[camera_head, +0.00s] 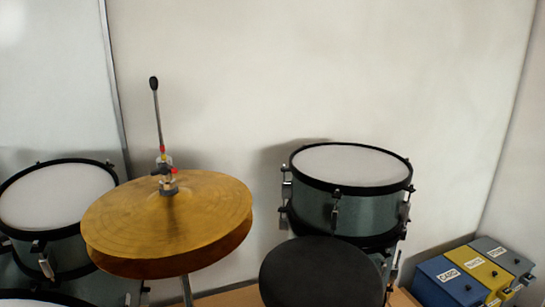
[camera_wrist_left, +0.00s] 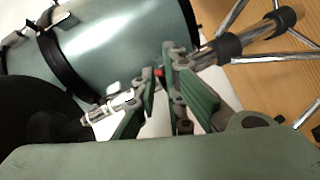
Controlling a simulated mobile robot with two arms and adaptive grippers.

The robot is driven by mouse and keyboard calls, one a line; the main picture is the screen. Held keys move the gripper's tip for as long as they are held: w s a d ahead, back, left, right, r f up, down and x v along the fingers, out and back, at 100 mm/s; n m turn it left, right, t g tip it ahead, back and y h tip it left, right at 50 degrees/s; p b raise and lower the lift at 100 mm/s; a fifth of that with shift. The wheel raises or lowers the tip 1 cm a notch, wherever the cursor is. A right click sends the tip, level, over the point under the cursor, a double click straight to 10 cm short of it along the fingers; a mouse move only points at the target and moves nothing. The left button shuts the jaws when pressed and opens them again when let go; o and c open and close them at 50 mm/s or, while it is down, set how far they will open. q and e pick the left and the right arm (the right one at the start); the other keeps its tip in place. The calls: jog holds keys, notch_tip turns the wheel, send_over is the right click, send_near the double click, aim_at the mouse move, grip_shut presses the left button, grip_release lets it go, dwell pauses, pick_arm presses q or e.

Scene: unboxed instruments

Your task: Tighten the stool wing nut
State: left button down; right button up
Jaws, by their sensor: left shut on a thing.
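The stool's round black seat (camera_head: 322,274) shows at the bottom of the head view. In the left wrist view the dark seat (camera_wrist_left: 35,120) is at the left, and the stool's metal post (camera_wrist_left: 108,109) runs from it up to the right, to a black collar (camera_wrist_left: 228,46). My left gripper (camera_wrist_left: 168,68), with green fingers, is at the post between seat and collar. Its fingers are closed on a small part there, which I take as the wing nut; the fingers mostly hide it. A small red spot (camera_wrist_left: 159,72) shows beside the fingertips. My right gripper is in no view.
A gold hi-hat cymbal (camera_head: 165,222) on a stand, a drum (camera_head: 340,205) behind the stool and another drum (camera_head: 60,195) at the left stand close by. Blue (camera_head: 437,281), yellow and grey boxes are at the right. Chrome stool legs (camera_wrist_left: 272,58) spread over a wooden floor (camera_wrist_left: 262,85).

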pick_arm(q)
jog(key=shift+s+a+f, duration=0.15)
jog(key=shift+a+f, duration=0.05)
jog(key=shift+f, duration=0.35)
jog(key=shift+s+a+f, duration=0.1)
jog(key=shift+a+f, duration=0.1)
jog(key=shift+f, duration=0.3)
jog(key=shift+r+g+y+p, duration=0.3)
jog(key=shift+r+y+p, duration=0.1)
jog(key=shift+p, duration=0.65)
jog(key=c, duration=2.3)
grip_release()
jog(key=shift+f, duration=0.2)
jog(key=shift+o, duration=1.1)
jog(key=shift+f, duration=0.2)
jog(key=o, duration=0.9)
jog(key=shift+w+r, duration=0.1)
jog(key=shift+r, duration=0.1)
jog(key=shift+d+r, duration=0.15)
jog(key=shift+r, duration=0.1)
